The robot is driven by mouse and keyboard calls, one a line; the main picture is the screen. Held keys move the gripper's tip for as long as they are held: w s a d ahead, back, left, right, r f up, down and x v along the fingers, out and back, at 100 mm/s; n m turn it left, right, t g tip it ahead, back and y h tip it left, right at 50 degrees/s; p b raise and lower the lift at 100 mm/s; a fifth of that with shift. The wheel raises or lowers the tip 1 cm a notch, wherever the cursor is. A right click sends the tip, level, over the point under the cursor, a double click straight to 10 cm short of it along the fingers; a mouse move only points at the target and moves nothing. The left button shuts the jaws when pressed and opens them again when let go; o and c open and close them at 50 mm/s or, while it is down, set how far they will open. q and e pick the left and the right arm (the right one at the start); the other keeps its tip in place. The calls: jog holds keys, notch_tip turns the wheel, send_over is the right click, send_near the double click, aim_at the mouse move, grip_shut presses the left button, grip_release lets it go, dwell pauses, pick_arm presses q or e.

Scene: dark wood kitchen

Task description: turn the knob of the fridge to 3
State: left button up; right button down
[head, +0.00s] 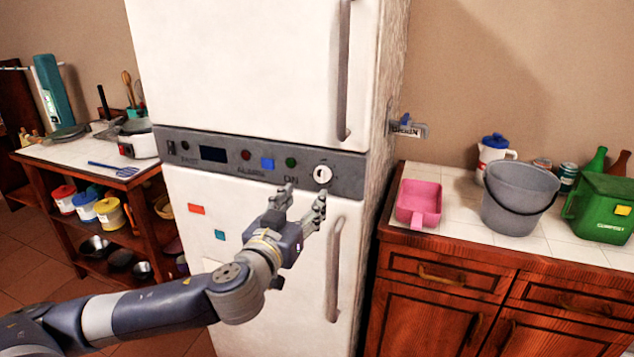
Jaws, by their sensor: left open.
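The white fridge (240,65) stands in the middle of the head view, with a grey control panel (222,162) between its upper and lower doors. The round white knob (323,174) sits near the panel's right end, beside the "ON" label. The number it points to is too small to read. My left gripper (304,194) is open and empty, with its fingertips just below and left of the knob. I cannot tell whether a fingertip touches the panel. My right gripper does not show.
Long handles run along the upper door (342,70) and lower door (334,270). At the right, a counter (455,238) holds a pink scoop (419,203), a grey bucket (518,200) and a green compost bin (603,207). A cluttered shelf table (75,158) stands at the left.

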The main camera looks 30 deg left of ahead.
aim_at(319, 181)
pick_arm(q)
jog(key=p+x, duration=0.2)
jog(key=x, duration=0.5)
jog(key=shift+w, duration=0.7)
jog(key=shift+c, duration=1.3)
jog(key=shift+a, duration=0.1)
jog(key=c, duration=0.8)
